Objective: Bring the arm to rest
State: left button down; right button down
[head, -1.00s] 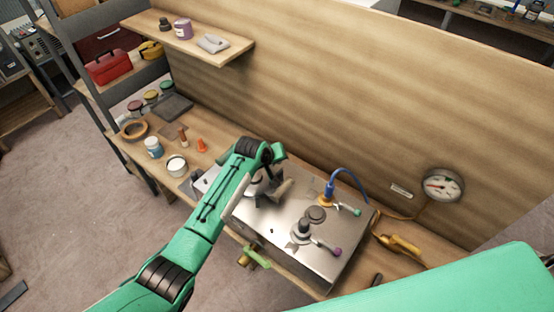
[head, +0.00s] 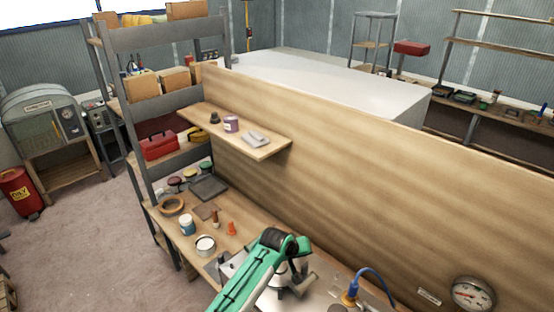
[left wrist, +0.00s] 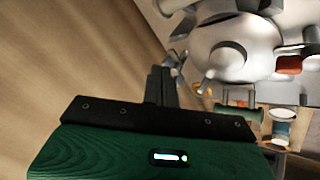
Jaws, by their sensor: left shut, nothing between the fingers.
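My left arm (head: 250,276) reaches in from the bottom of the head view. Its gripper (head: 306,284) is over the metal-topped box (head: 322,296) on the workbench, close to a silver fitting (head: 277,292). In the left wrist view the two dark fingers (left wrist: 163,86) are together with nothing between them. A rounded silver part (left wrist: 232,52) is close beyond them, and I cannot tell if they touch. My right gripper is not in view.
A wooden panel (head: 400,190) rises behind the bench, with a gauge (head: 473,293) and a blue hose (head: 375,277). Left on the bench are a white-lidded jar (head: 187,224), an open can (head: 205,245) and an orange cone (head: 231,229). A shelf (head: 225,135) juts out above.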

pick_arm(q)
jog(key=s+a+f+y, duration=0.1)
jog(key=s+a+f, duration=0.1)
jog(key=s+a, duration=0.85)
jog(key=s+a+f+y, duration=0.1)
jog(key=s+a+f, duration=0.1)
jog(key=s+a, duration=0.8)
jog(key=s+a+r+m+g+y, duration=0.15)
jog(key=s+a+r, duration=0.25)
jog(key=s+a, duration=0.5)
jog(key=s+a+r+y, duration=0.2)
jog(key=s+a+r, duration=0.2)
jog(key=s+a, duration=0.45)
notch_tip(320, 180, down, 39)
jog(key=s+d+g+b, duration=0.2)
jog(key=b, duration=0.5)
jog(key=s+a+f+b, duration=0.1)
jog(key=s+f+b, duration=0.1)
jog(key=s+f, duration=0.7)
jog(key=s+a+f+b, duration=0.2)
jog(key=s+f, duration=0.8)
jog(key=f, duration=0.5)
jog(key=shift+s+a+f+m+g+b, duration=0.15)
jog(key=shift+f+m+g+b, duration=0.2)
jog(key=shift+b, duration=0.4)
